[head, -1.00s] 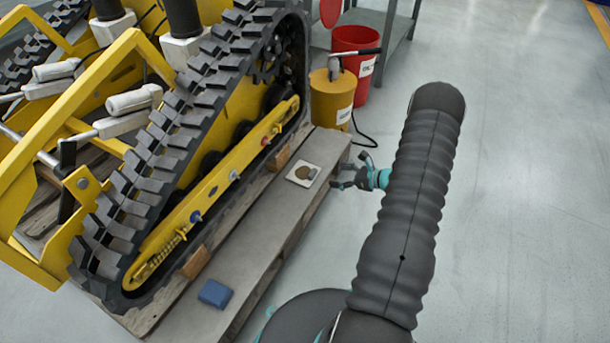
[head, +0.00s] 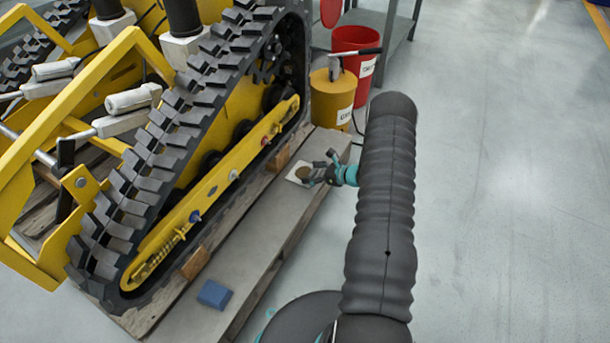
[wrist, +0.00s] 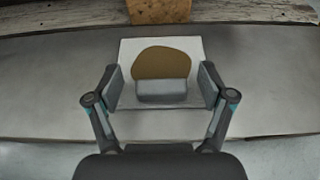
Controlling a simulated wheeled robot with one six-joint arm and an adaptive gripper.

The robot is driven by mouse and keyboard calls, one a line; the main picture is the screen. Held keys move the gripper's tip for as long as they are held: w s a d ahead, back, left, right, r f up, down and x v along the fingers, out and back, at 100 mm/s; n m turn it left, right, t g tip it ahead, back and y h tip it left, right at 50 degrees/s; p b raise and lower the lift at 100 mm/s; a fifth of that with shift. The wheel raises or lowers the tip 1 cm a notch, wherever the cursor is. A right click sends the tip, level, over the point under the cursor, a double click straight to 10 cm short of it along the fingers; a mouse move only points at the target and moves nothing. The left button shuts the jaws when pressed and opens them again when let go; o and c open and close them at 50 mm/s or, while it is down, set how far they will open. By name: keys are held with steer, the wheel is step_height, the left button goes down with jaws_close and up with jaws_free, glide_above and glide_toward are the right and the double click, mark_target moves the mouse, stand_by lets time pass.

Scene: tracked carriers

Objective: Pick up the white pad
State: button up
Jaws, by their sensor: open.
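The white pad (wrist: 128,59) is a flat, pale square on the grey planks beside the track. It also shows in the head view (head: 292,178), partly covered by my gripper. A brown rounded patch (wrist: 160,62) and a pale grey blocky patch (wrist: 161,91) show on it; I cannot tell whether these are separate pieces. My gripper (wrist: 161,88) is open and empty, with one finger by each side of the pad. In the head view my gripper (head: 315,172) is over or at the pad. Contact cannot be told.
A blue block (head: 214,294) lies on the near part of the wooden platform (head: 245,262). The yellow tracked machine (head: 210,187) stands close on the left. A yellow bucket (head: 332,98) and a red bin (head: 357,45) stand beyond. The floor on the right is clear.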

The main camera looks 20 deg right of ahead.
steer(key=shift+w+a, duration=0.1)
steer(key=shift+w, duration=0.05)
steer(key=shift+c, duration=0.2)
steer(key=c, duration=1.2)
